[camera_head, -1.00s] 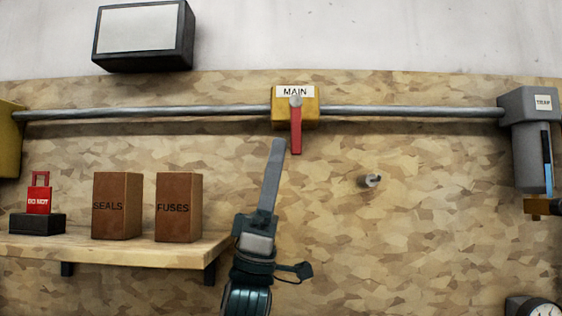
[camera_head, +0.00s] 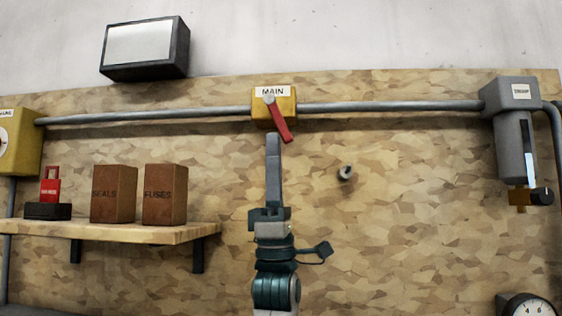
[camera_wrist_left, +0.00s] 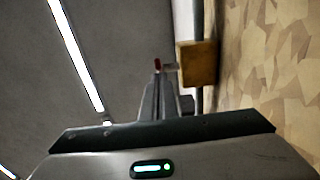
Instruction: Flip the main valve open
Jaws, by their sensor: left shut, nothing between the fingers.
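The main valve is a yellow box (camera_head: 262,112) with a white MAIN label, set on the grey pipe. Its red handle (camera_head: 279,120) hangs down from the pivot and tilts with its lower end to the right. My left gripper (camera_head: 273,139) points up, shut and empty. Its tip is just left of the handle's lower end; I cannot tell whether they touch. In the left wrist view, the closed fingers (camera_wrist_left: 158,82) reach toward the red handle (camera_wrist_left: 157,65), with the yellow box (camera_wrist_left: 198,64) to its right. My right gripper is out of view.
A wooden shelf (camera_head: 125,233) at left holds a red lock on a black block (camera_head: 48,211) and two brown boxes (camera_head: 139,194). A grey trap (camera_head: 511,98) is at right. A small metal peg (camera_head: 345,173) sticks out of the board right of my arm.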

